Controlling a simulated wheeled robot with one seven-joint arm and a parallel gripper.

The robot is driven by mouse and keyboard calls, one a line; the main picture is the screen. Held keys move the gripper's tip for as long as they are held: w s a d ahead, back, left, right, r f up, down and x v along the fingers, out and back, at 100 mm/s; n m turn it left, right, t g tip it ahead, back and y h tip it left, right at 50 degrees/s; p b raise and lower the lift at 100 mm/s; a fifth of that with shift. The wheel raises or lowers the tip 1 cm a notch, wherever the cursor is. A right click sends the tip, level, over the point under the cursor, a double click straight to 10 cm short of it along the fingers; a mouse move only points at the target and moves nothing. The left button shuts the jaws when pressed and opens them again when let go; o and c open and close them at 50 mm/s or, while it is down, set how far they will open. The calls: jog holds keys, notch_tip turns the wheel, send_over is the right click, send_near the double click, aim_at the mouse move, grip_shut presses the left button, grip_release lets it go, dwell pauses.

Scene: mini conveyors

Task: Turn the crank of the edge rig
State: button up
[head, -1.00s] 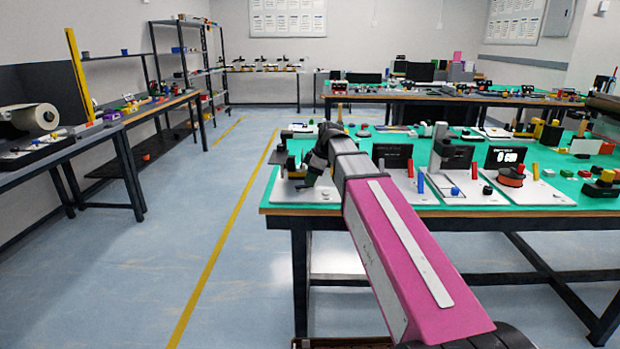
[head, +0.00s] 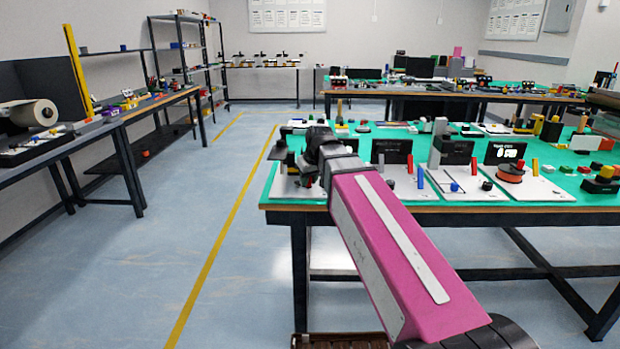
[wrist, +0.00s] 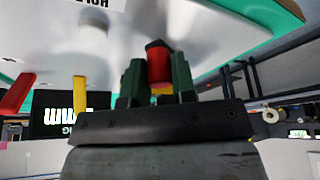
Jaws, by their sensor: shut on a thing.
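The edge rig is a white-based unit (head: 290,187) at the near left corner of the green-topped table, with a dark upright part (head: 279,150). My arm hides much of it in the head view. In the wrist view my gripper (wrist: 157,78) has its two dark green fingers shut on the red crank handle (wrist: 158,65). A bit of yellow shows just below the red. A dark piece sits at the handle's far end. The white plate (wrist: 100,55) fills the top of the wrist view. The crank's arm and pivot cannot be made out.
On the wrist view's left are a red lever (wrist: 17,93), a yellow lever (wrist: 79,70) and a dark display (wrist: 55,120). In the head view, more rigs with a dark screen (head: 392,151) and an orange-rimmed dial (head: 510,173) stand to the right. The floor left of the table is clear.

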jog(key=m, duration=0.1)
jog(key=s+a+m+h, duration=0.1)
jog(key=m, duration=0.2)
jog(key=shift+s+a+m+t+h, duration=0.15)
jog(key=shift+a+m+t+h, duration=0.15)
jog(key=shift+h, duration=0.1)
jog(key=m, duration=0.1)
jog(key=a+m+h, duration=0.1)
jog(key=m, duration=0.1)
jog(key=a+m+h, duration=0.1)
jog(key=m, duration=0.1)
jog(key=shift+s, duration=0.25)
jog(key=shift+m, duration=0.4)
jog(key=o, duration=0.9)
jog(key=shift+r, duration=0.1)
jog(key=v, duration=1)
jog(key=shift+a+r, duration=0.1)
jog(key=shift+r, duration=0.25)
